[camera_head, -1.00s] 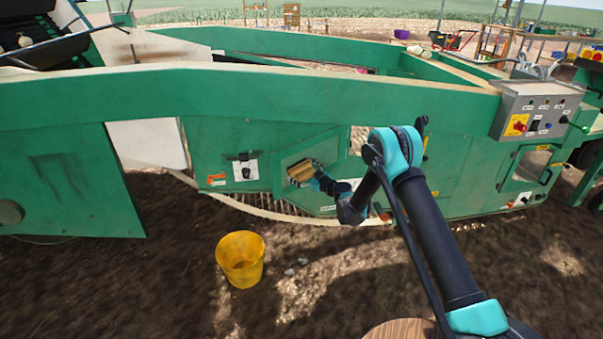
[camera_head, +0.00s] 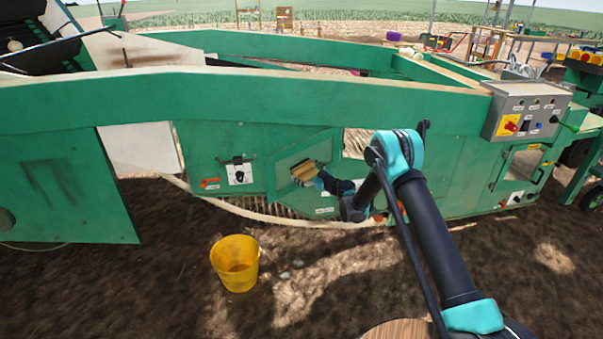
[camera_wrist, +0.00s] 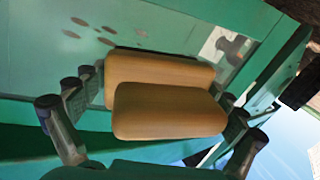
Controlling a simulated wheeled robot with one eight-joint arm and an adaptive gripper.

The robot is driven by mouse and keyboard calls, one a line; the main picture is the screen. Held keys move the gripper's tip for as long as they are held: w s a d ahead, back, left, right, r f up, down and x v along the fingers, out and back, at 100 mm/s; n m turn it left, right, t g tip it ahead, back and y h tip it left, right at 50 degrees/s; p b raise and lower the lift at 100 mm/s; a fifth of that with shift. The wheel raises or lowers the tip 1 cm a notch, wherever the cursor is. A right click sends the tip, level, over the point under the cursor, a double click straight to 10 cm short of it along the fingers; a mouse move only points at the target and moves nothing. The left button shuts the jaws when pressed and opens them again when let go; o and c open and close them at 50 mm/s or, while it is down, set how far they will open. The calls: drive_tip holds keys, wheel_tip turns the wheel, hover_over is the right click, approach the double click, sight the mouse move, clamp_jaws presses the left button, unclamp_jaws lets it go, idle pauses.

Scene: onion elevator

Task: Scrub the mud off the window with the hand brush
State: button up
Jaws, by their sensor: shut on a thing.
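The hand brush is a wooden block with a second rounded wooden part; it shows in the head view (camera_head: 305,173) and large in the wrist view (camera_wrist: 165,108). My gripper (camera_wrist: 158,98) is shut on it, with fingers at both of its sides. The window is a pale pane in the green machine side, in the head view (camera_head: 288,160) and behind the brush in the wrist view (camera_wrist: 150,22). Several brown mud spots (camera_wrist: 80,21) show on the pane at the upper left. The brush is at the pane and hides part of it; I cannot tell whether it touches.
The green machine (camera_head: 330,105) fills the space ahead. A yellow bucket (camera_head: 236,265) stands on the soil, left of my arm. A grey control box (camera_head: 525,110) with a red knob juts out at the right. A latch plate (camera_head: 240,173) is left of the window. Bare ground lies in front.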

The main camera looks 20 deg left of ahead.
sight(297, 173)
drive_tip(key=w+d, duration=0.6)
drive_tip(key=w, duration=0.2)
drive_tip(key=shift+w+d, duration=0.15)
drive_tip(key=shift+d, duration=0.05)
idle(0.8)
drive_tip(key=shift+s+a, duration=1.6)
drive_tip(key=shift+s, duration=0.35)
drive_tip(key=shift+s+a, duration=1.55)
drive_tip(key=shift+s, duration=0.4)
drive_tip(key=shift+s+a, duration=1.6)
drive_tip(key=shift+s, duration=0.35)
drive_tip(key=shift+s+r, duration=0.1)
drive_tip(key=shift+r, duration=0.2)
drive_tip(key=shift+w+d, duration=1.25)
drive_tip(key=shift+w, duration=0.2)
drive_tip(key=shift+w+d, duration=1.15)
drive_tip(key=shift+w, duration=0.35)
drive_tip(key=shift+w+d, duration=1.15)
drive_tip(key=shift+w, duration=0.4)
drive_tip(key=shift+w+d, duration=1.15)
drive_tip(key=shift+w, duration=0.35)
